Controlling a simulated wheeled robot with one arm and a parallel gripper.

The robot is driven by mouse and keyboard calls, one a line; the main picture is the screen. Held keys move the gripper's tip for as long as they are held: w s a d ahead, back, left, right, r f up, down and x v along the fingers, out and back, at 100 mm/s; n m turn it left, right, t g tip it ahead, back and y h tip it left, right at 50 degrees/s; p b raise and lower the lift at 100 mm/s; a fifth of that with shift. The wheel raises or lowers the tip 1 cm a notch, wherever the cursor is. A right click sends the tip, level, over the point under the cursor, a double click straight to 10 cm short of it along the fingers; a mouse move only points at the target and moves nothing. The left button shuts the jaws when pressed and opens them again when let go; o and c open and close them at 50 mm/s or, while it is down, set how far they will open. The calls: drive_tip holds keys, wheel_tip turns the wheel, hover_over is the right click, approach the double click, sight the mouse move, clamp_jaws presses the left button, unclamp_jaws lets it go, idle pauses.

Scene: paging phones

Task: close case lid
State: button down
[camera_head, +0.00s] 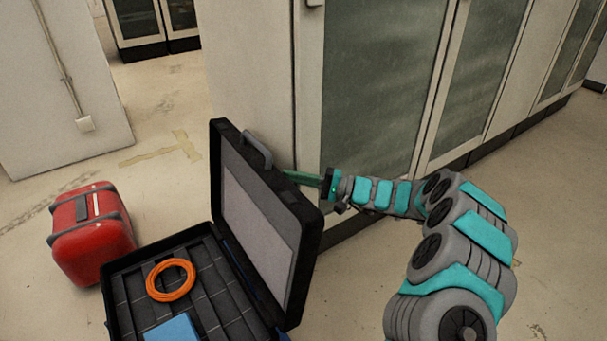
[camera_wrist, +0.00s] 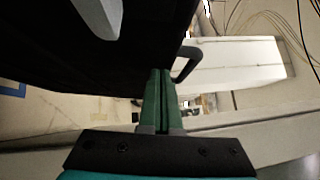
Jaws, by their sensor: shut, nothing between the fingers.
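The black case stands open in the head view, its lid (camera_head: 262,205) raised nearly upright on the right side of its base (camera_head: 240,318). A grey handle (camera_head: 257,150) sits on the lid's top edge. My gripper (camera_head: 287,176) is shut and empty. Its green fingers point left at the outer side of the lid, just below the handle; the lid's edge hides their tips, so I cannot tell if they touch. In the wrist view the shut fingers (camera_wrist: 158,78) reach to the lid's dark outer face (camera_wrist: 60,50).
In the base lie an orange cable coil (camera_head: 171,280) and a blue item (camera_head: 173,330). A red box (camera_head: 92,232) stands on the floor to the left. Grey cabinets (camera_head: 385,90) stand close behind my arm. The floor left of the case is mostly clear.

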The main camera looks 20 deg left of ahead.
drive_tip(key=shift+s+a, duration=0.25)
idle(0.3)
